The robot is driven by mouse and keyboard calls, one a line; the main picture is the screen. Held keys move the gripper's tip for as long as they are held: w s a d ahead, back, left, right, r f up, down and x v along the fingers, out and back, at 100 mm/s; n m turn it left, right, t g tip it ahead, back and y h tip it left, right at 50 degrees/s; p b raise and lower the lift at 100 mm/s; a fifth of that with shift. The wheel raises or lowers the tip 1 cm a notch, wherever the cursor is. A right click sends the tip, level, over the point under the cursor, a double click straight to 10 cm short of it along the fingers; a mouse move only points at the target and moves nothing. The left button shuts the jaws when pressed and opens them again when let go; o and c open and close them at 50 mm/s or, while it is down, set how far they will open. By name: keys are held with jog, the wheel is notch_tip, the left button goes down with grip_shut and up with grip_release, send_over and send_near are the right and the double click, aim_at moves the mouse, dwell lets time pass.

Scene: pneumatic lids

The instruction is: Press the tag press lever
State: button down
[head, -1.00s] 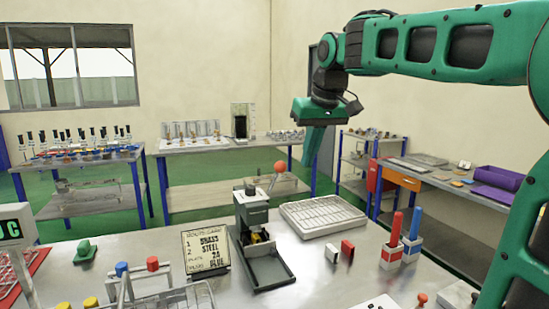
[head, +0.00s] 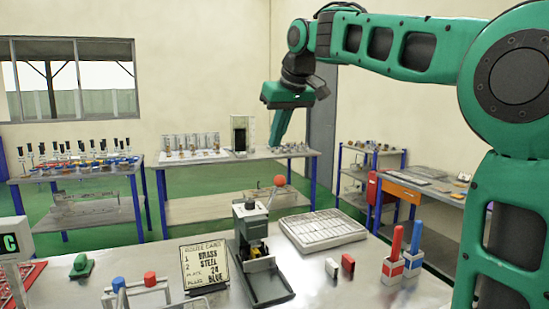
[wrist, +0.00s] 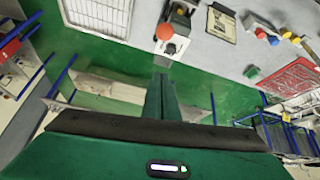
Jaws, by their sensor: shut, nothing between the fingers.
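The tag press (head: 250,225) is a dark grey upright press on a flat base on the near table. Its lever ends in an orange-red ball knob (head: 280,181), standing up at the press's right side. My gripper (head: 274,145) hangs from the green arm, pointing down, and appears above the knob in the head view. In the wrist view my gripper (wrist: 161,78) is shut and empty, its fingers together. The ball knob (wrist: 164,32) lies just beyond the fingertips there, with a visible gap.
A route card (head: 205,267) stands left of the press. A white compartment tray (head: 337,238) lies to its right. Blue-legged benches (head: 220,160) line the back wall.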

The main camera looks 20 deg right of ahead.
jog(key=shift+w+d+f, duration=0.1)
jog(key=shift+w+f, duration=0.1)
jog(key=shift+f, duration=2.05)
jog(key=shift+w+f, duration=0.2)
jog(key=shift+f, duration=2)
jog(key=shift+s, duration=0.1)
